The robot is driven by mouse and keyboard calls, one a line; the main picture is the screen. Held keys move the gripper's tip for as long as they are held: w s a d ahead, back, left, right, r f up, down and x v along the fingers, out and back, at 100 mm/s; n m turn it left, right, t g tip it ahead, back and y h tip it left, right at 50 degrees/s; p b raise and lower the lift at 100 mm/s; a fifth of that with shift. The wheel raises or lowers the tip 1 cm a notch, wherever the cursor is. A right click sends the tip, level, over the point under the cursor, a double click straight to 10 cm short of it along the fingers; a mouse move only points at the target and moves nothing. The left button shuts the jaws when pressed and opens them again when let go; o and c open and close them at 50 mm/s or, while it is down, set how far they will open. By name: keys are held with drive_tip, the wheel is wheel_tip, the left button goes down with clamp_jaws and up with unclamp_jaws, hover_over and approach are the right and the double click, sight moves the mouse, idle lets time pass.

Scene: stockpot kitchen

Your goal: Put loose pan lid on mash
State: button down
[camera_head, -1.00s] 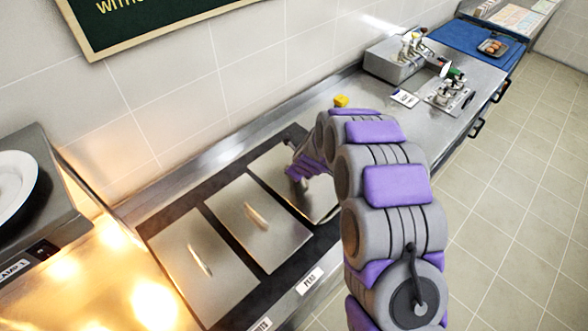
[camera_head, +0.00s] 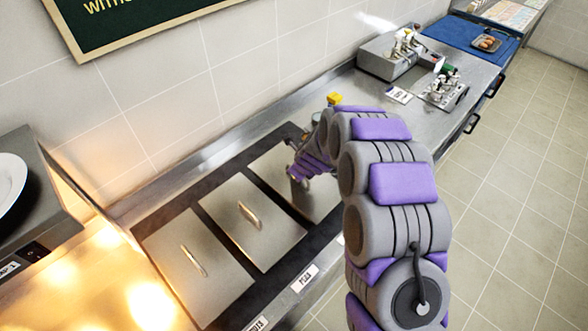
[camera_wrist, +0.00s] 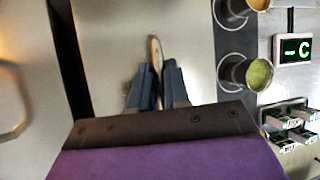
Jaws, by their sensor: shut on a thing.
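A flat metal pan lid (camera_head: 313,203) lies at the far end of a row of lids in the counter, partly hidden by my arm. My gripper (camera_head: 294,174) is at this lid. In the wrist view, my gripper (camera_wrist: 154,70) is shut on the upright handle (camera_wrist: 154,51) of the lid (camera_wrist: 110,45). I cannot tell whether the lid is seated or slightly raised. Two other lids with handles, a middle lid (camera_head: 272,242) and a left lid (camera_head: 180,290), lie flat beside it. No mash is visible.
A label reading PEAS (camera_head: 305,278) is on the counter's front edge. Round pots (camera_wrist: 245,75), one with green contents, and a display (camera_wrist: 298,50) are right of the lid in the wrist view. A heated shelf with a plate (camera_head: 8,180) stands left. Bottles (camera_head: 405,42) stand farther back.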

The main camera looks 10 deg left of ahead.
drive_tip(key=shift+a, duration=0.25)
drive_tip(key=c, duration=1)
unclamp_jaws()
drive_tip(key=shift+d, duration=0.25)
drive_tip(key=shift+r, duration=0.1)
drive_tip(key=shift+s+r, duration=0.1)
drive_tip(key=shift+r, duration=0.15)
drive_tip(key=p+v, duration=0.2)
drive_tip(key=v, duration=1.4)
drive_tip(key=shift+d+r, duration=0.1)
drive_tip(key=shift+r, duration=0.15)
drive_tip(key=shift+s, duration=0.1)
